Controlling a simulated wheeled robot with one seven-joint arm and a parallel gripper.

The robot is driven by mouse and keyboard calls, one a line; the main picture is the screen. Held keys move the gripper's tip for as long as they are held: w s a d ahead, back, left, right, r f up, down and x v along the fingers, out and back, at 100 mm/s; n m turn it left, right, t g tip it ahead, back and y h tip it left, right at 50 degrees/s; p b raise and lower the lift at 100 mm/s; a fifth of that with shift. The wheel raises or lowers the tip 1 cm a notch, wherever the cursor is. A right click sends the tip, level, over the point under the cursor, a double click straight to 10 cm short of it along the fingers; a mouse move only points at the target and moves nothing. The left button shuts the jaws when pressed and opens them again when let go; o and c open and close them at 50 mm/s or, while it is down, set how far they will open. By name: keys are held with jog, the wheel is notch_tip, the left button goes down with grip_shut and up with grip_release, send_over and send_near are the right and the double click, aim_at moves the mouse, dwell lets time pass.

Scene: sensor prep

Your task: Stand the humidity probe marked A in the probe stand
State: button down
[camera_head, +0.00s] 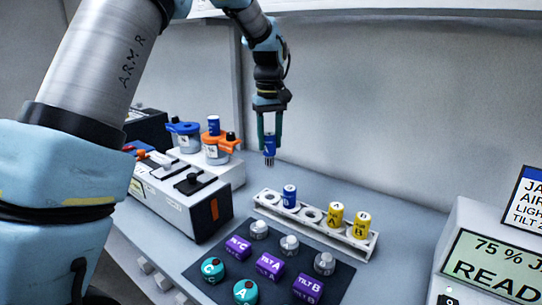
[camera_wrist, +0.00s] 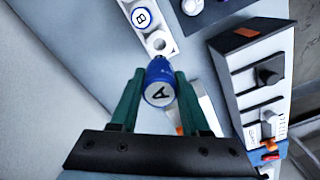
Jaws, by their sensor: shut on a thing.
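My gripper (camera_head: 269,140) is shut on a blue probe (camera_head: 269,159) and holds it in the air behind and above the white rack. In the wrist view the probe's pale end (camera_wrist: 159,94) shows a letter A, between the green fingers of my gripper (camera_wrist: 160,78). The white rack (camera_head: 262,206), which looks like the probe stand, has a row of round holes. A blue probe (camera_head: 290,196), marked B in the wrist view (camera_wrist: 141,18), stands in it, with an empty hole on either side. Two yellow probes (camera_head: 336,216) stand at its right end.
A dark mat (camera_head: 213,269) in front holds purple, teal and silver pieces. Left are a device with sliders (camera_head: 190,184) and jars with blue (camera_head: 183,128) and orange (camera_head: 216,139) lids; a blue piece stands in the orange one. A display unit (camera_head: 490,262) is at right.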

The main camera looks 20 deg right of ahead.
aim_at(270, 165)
notch_tip(270, 165, down, 5)
jog(key=shift+r+b, duration=0.15)
jog(key=shift+b, duration=0.45)
jog(key=shift+f+b, duration=2.05)
jog(key=shift+f, duration=0.55)
jog(key=shift+f+p, duration=0.2)
jog(key=shift+p, duration=0.25)
jog(key=shift+f, duration=1.85)
dwell(2.2)
